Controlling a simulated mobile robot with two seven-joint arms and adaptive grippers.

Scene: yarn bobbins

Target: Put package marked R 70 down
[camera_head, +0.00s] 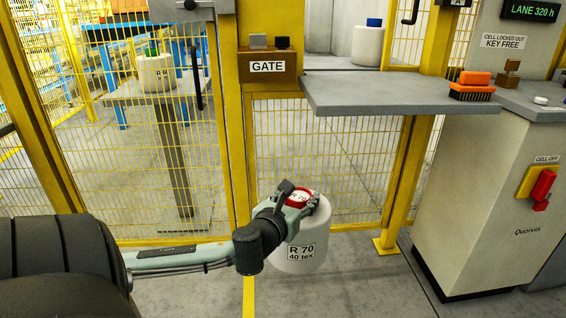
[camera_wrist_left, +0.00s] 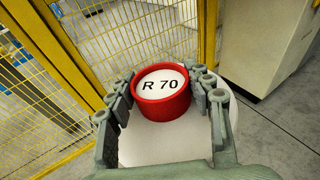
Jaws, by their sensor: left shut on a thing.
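The package marked R 70 (camera_head: 301,252) is a white bobbin with a red top and the label "R 70 40 tex". My left gripper (camera_head: 303,200) is shut on it at the top, with its fingers on either side of the red part. In the left wrist view the red top (camera_wrist_left: 161,96) with "R 70" on its white face sits between the fingers (camera_wrist_left: 165,98). The bobbin looks upright, in front of the yellow mesh fence. I cannot tell whether its base touches the floor. My right gripper is not in view.
A grey shelf (camera_head: 400,92) juts out above and right of the bobbin, with an orange brush (camera_head: 472,85) on it. A white bobbin with a blue top (camera_head: 368,46) stands behind. The gate post (camera_head: 233,120) and a grey cabinet (camera_head: 480,190) flank the space. Floor in front is clear.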

